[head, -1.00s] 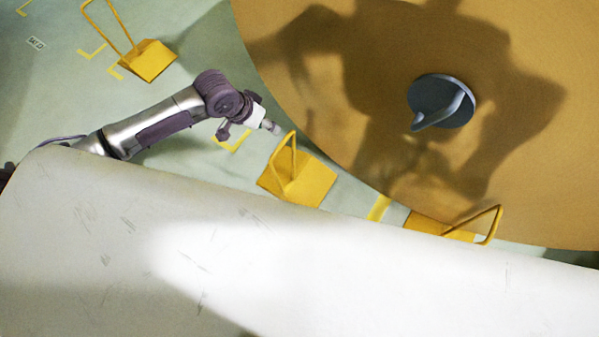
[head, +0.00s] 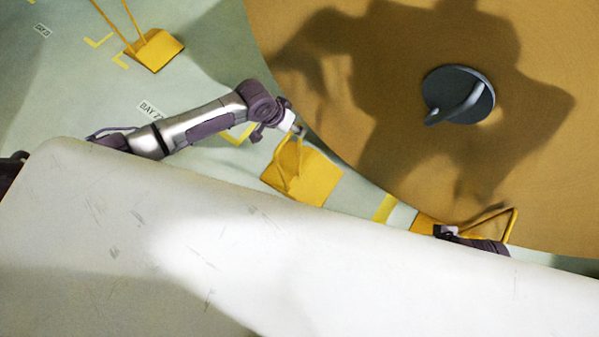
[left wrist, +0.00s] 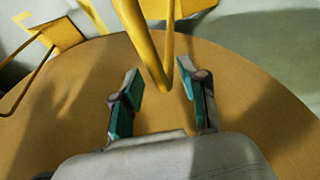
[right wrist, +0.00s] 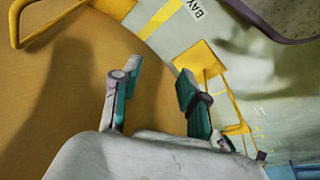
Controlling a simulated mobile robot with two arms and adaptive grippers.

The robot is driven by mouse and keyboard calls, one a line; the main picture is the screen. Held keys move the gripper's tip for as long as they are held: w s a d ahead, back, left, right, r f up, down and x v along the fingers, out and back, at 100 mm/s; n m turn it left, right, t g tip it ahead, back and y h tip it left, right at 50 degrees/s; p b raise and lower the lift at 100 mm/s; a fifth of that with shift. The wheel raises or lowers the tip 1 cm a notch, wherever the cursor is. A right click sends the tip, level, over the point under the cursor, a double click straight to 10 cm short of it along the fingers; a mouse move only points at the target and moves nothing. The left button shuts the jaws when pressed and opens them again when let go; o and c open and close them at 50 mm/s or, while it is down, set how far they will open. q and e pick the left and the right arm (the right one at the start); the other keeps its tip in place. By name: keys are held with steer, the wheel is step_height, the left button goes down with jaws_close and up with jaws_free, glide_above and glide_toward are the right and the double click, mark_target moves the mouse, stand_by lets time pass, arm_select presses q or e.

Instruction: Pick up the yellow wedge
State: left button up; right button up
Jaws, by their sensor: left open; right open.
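A yellow wedge (head: 318,180) with a looped handle lies on the floor against the big brown roll, mid-picture in the head view. My left gripper (head: 299,130) is open at the top of this handle. In the left wrist view the yellow handle (left wrist: 152,62) reaches down between the two open fingers (left wrist: 163,95), with gaps on both sides. A second yellow wedge (head: 426,223) lies to the right, its handle tilted. My right gripper (head: 446,232) is beside it, open and empty; it also shows in the right wrist view (right wrist: 155,85).
The brown roll (head: 400,190) with a grey hub (head: 458,94) fills the upper right. Another yellow wedge (head: 155,50) with a tall handle lies at the upper left. Yellow floor marks (head: 385,208) and a bay label (head: 150,109) are on the green floor, open at the left.

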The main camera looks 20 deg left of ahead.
arm_select(q)
steer(key=shift+w+d+f, duration=0.2)
steer(key=shift+f, duration=0.35)
jaws_close()
steer(key=shift+w+r, duration=0.1)
steer(key=shift+r, duration=0.05)
